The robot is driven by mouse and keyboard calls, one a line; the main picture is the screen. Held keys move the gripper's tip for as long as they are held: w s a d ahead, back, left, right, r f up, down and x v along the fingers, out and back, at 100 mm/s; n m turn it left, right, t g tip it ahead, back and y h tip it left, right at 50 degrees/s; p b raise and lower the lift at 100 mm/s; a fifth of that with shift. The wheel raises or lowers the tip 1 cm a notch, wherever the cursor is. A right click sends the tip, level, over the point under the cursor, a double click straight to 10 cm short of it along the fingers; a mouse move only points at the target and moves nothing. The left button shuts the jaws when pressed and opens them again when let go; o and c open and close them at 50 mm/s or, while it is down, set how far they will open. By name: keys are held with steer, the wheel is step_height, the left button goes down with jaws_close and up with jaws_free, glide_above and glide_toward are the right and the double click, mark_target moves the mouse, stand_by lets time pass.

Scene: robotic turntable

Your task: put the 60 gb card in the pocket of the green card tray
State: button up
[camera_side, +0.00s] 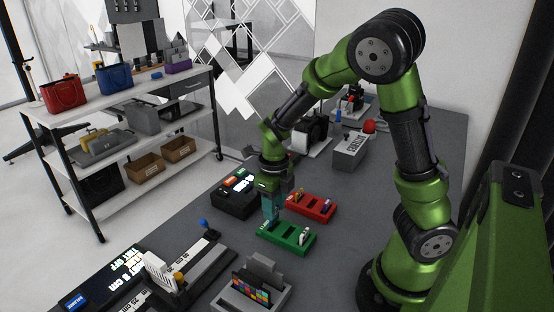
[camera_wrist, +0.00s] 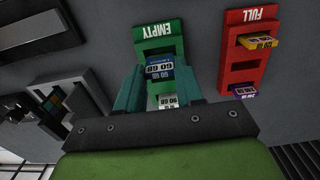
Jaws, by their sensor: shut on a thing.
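The green card tray (camera_wrist: 178,29) is marked EMPTY and lies on the grey table, seen in both views; it is also in the side view (camera_side: 272,237). My gripper (camera_wrist: 158,76) has its teal fingers shut on a blue and white card (camera_wrist: 158,66) printed 60 GB. In the side view my gripper (camera_side: 270,213) points down over the left end of the green tray. A white card (camera_wrist: 167,101) stands in the tray's other end. The fingers partly hide the tray, and I cannot tell whether the held card's lower edge is inside the pocket.
A red tray (camera_wrist: 244,59) marked FULL, holding a yellow card (camera_wrist: 257,42) and a purple card (camera_wrist: 243,90), lies beside the green one. A black box (camera_side: 232,203) with cards stands behind. A grey stand with coloured tiles (camera_side: 252,288) is in front.

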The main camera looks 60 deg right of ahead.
mark_target(274, 222)
steer(key=shift+f, duration=1.55)
steer(key=o, duration=1.2)
step_height(274, 222, up, 17)
steer(key=shift+f, duration=0.1)
